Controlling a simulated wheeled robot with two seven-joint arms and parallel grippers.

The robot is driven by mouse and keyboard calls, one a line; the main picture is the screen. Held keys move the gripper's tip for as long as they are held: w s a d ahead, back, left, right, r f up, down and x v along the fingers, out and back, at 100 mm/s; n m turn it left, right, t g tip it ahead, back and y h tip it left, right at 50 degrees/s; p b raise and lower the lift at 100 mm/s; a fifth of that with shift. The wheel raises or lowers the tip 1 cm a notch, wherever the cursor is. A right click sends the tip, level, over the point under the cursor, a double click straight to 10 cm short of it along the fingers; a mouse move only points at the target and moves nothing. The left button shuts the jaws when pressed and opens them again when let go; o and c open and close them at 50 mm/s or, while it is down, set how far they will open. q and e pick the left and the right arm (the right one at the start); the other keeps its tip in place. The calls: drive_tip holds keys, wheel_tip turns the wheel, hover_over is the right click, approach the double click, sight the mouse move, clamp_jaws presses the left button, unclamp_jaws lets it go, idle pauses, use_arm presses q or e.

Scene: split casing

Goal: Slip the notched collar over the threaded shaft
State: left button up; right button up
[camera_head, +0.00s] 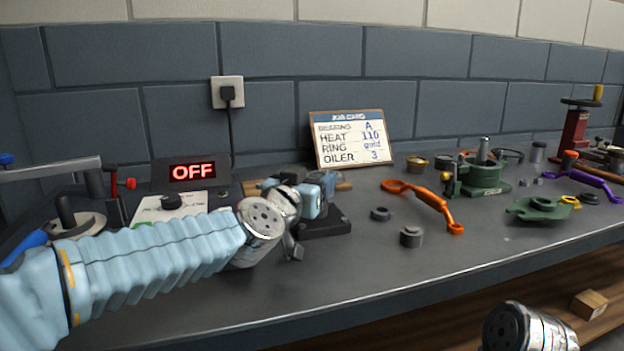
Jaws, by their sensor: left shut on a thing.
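My left gripper (293,245) is in front of the blue vise (318,198), with its wrist between the camera and the jaws. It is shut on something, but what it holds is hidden. An upright grey shaft (484,147) stands in the green casing part (485,176) at the back right; I cannot make out a thread on it. A dark ring (380,214) and a short grey cylinder (411,237) lie on the bench; I cannot tell if either is the notched collar. Only my right wrist shows at the lower right, its jaws out of view.
An orange wrench (430,203) lies mid-bench. A flat green casing part (541,209) and a purple tool (597,182) are at the right. A job card (349,139) leans at the back. A panel reads OFF (193,171). The front middle of the bench is clear.

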use_arm(q)
drive_tip(key=shift+f, duration=0.2)
drive_tip(key=o, duration=1.1)
wheel_tip(320, 180, up, 3)
drive_tip(key=p, duration=0.3)
drive_tip(key=shift+r, duration=2.25)
drive_tip(key=v, duration=1.4)
